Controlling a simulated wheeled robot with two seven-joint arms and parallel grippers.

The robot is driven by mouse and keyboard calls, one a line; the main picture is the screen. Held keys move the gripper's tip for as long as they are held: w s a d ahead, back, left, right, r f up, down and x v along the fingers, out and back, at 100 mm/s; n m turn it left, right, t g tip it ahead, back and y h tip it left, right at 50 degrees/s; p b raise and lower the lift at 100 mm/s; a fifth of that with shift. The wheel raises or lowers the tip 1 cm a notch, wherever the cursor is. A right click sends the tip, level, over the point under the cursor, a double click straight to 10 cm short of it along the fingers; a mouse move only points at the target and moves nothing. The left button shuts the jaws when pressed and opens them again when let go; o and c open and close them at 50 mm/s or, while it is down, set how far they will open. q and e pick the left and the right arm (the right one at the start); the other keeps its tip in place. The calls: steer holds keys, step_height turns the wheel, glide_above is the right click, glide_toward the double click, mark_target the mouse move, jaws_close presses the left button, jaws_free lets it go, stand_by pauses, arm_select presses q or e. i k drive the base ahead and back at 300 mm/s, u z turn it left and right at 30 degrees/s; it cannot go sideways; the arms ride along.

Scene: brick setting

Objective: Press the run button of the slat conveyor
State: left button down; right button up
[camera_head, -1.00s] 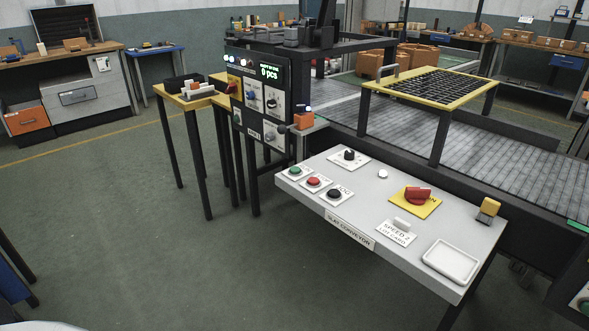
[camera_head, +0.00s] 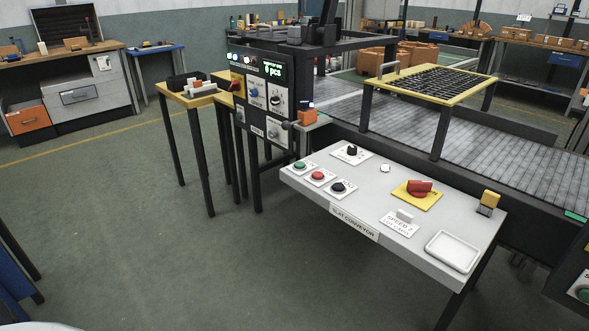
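The slat conveyor's control desk (camera_head: 375,190) stands right of the centre, with a "SLAT CONVEYOR" label (camera_head: 354,222) on its front edge. At its left end are a green button (camera_head: 299,166), a red button (camera_head: 317,176) and a black knob or button (camera_head: 338,187) on white plates. The small print by them is too small to read. A black knob (camera_head: 352,150) sits behind, and a red rotary switch (camera_head: 419,187) on a yellow plate sits to the right. The slat conveyor (camera_head: 470,150) runs behind the desk. Neither of my grippers is in view.
A dark panel (camera_head: 262,98) with a lit display stands left of the desk. A yellow-topped table (camera_head: 190,98) is further left. A yellow-framed rack (camera_head: 430,85) stands over the conveyor. A white tray (camera_head: 453,251) lies at the desk's right. The floor (camera_head: 150,245) in front is largely clear.

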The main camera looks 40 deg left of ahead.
mark_target(299, 164)
steer(key=k, duration=1.25)
steer(key=u, duration=0.4)
steer(key=i, duration=0.5)
steer(key=u, duration=0.75)
steer(key=i, duration=1)
steer(key=z, duration=0.65)
steer(key=i, duration=0.8)
steer(key=z, duration=0.7)
